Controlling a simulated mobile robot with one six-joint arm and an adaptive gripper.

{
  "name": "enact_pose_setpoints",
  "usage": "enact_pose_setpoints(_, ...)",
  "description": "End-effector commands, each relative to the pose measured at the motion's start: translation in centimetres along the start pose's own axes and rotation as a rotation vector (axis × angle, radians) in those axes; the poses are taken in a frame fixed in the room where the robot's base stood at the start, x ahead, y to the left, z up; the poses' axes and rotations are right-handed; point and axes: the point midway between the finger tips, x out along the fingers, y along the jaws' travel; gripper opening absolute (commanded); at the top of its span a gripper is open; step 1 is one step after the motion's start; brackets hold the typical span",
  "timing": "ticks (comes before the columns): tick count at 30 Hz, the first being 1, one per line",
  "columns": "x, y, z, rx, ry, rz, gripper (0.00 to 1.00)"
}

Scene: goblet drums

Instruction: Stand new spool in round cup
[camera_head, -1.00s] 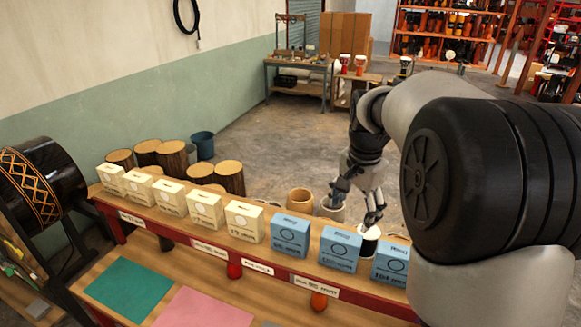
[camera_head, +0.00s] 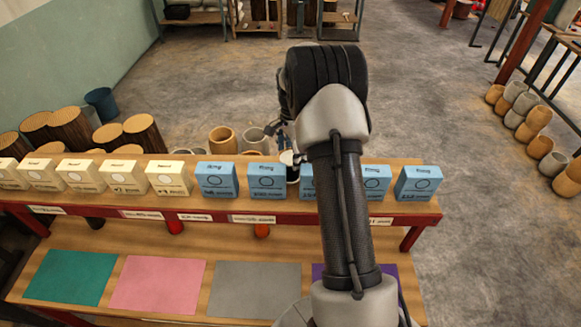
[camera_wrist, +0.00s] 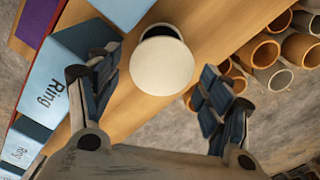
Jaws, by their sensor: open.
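A spool-like piece (camera_wrist: 162,66) with a cream round top and a dark body stands upright on the wooden shelf, just behind the row of blue boxes. In the head view the gripper (camera_head: 284,138) is small and partly hidden behind my arm. I cannot make out a round cup for certain.
Blue boxes (camera_head: 217,181) and cream boxes (camera_head: 122,178) line the shelf close to the gripper. Hollow wooden cylinders (camera_wrist: 259,53) stand beyond its back edge. Coloured mats (camera_head: 157,284) lie on the lower bench. The floor behind is mostly clear.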

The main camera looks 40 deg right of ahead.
Motion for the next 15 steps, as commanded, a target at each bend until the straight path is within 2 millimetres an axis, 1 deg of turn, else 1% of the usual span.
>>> enact_pose_setpoints(1, 0.8, 0.0, 0.0, -0.001, 0.000, 0.001, 0.72)
enact_pose_setpoints(3, 1.4, 0.0, 0.0, -0.001, 0.000, 0.000, 0.72)
enact_pose_setpoints(8, 2.3, 0.0, 0.1, -0.001, 0.000, 0.000, 0.72)
enact_pose_setpoints(11, 3.6, 0.1, 0.3, -0.002, -0.001, 0.002, 0.72)
enact_pose_setpoints(15, 5.8, 0.1, 0.5, -0.002, -0.001, 0.002, 0.72)
